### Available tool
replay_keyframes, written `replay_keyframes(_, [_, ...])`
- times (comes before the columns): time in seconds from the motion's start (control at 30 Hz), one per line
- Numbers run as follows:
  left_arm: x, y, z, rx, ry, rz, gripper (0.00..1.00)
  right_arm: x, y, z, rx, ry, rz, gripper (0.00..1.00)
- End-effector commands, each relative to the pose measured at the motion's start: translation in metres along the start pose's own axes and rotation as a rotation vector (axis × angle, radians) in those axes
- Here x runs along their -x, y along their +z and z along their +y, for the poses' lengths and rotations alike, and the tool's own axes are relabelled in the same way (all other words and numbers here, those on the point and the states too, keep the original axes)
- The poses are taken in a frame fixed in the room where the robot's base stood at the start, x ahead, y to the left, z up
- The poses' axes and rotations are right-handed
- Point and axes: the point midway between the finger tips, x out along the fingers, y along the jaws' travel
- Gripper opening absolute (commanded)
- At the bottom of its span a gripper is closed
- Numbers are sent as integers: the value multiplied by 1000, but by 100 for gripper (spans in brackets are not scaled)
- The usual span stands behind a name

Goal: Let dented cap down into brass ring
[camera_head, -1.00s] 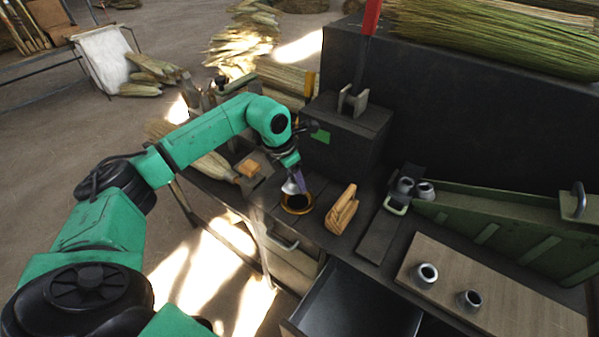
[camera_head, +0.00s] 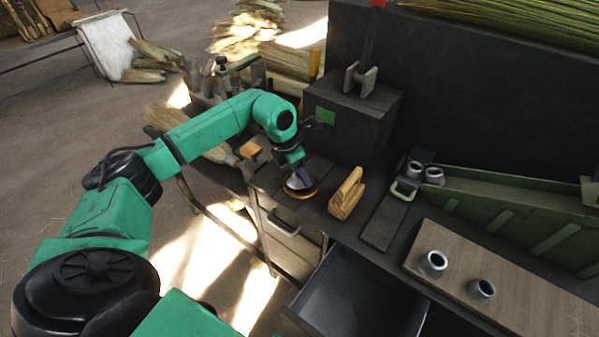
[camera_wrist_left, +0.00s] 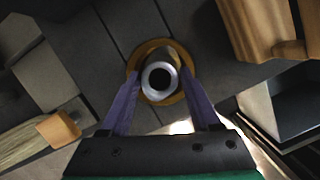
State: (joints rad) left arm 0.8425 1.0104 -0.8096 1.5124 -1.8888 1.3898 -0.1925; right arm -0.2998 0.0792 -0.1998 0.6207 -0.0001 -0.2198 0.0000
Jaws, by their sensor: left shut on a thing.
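The dented cap (camera_head: 296,184) is a silver metal piece, held low at the brass ring (camera_head: 313,193) on the dark bench. In the left wrist view the cap (camera_wrist_left: 158,78) shows its round open end, with the brass ring (camera_wrist_left: 183,58) around it. My left gripper (camera_head: 299,175) points down over the ring, its purple fingers shut on the cap. The cap's lower part is hidden, so I cannot tell whether it touches the ring's floor. The dent is too small to make out. My right gripper is in neither view.
A wooden block (camera_head: 346,194) stands just right of the ring. An open drawer (camera_head: 365,300) juts out below the bench front. Similar metal pieces (camera_head: 433,262) stand on a board at right. A dark box (camera_head: 350,120) stands behind.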

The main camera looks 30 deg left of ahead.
Motion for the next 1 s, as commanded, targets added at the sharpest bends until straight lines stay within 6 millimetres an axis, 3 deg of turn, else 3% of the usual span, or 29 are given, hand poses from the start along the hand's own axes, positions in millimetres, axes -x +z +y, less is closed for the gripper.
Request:
replay_keyframes(0.03, [0, 0, 0, 0, 0, 0, 11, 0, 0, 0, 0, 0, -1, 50])
replay_keyframes(0.07, [0, 0, 0, 0, 0, 0, 74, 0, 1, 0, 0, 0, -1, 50])
replay_keyframes(0.1, [0, 0, 0, 0, 0, 0, 90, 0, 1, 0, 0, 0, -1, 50])
replay_keyframes(0.13, [0, 0, 0, 0, 0, 0, 98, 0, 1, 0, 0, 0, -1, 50])
replay_keyframes(0.47, [2, 1, 0, 0, 0, 0, 98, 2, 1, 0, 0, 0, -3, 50])
replay_keyframes(1.0, [54, 15, 0, 0, 0, 0, 98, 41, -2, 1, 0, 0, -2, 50])
